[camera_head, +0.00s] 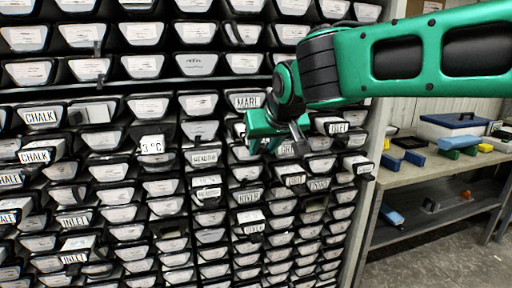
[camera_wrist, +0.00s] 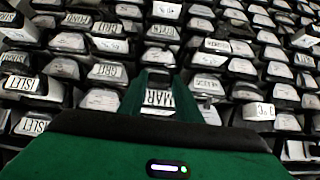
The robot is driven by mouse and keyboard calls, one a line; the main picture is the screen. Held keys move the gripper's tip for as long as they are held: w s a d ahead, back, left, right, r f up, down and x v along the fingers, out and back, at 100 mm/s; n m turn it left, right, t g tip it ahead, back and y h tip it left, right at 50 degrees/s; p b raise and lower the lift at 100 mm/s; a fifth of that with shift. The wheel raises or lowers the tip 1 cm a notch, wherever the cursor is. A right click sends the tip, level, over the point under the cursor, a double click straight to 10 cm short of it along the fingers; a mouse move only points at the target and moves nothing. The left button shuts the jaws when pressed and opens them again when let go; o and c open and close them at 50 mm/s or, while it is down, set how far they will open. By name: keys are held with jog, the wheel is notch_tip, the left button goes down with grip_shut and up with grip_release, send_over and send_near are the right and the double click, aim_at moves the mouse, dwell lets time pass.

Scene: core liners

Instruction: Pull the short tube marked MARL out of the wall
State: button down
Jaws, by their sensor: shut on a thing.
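The wall of core tubes (camera_head: 120,190) fills the left and middle of the head view. A white label reading MARL (camera_head: 248,101) shows on a tube end just above my gripper (camera_head: 258,133). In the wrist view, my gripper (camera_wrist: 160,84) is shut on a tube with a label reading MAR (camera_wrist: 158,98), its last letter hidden. The green fingers lie on either side of this tube. I cannot tell whether it is the same tube as the MARL one in the head view. My gripper and arm hide the tubes behind them, and how far the held tube sticks out is unclear.
Labelled tubes such as CHALK (camera_head: 40,117), GRIT (camera_wrist: 107,71) and ISLET (camera_wrist: 21,84) stand around, some jutting from the wall. A bench (camera_head: 425,168) on the right bears blue, green and yellow items and a tray with a blue lid. Floor (camera_head: 440,250) shows at lower right.

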jog(key=s+d, duration=0.3)
jog(key=s, duration=0.9)
jog(key=shift+d, duration=0.2)
dwell(0.7)
jog(key=shift+s+r, duration=0.1)
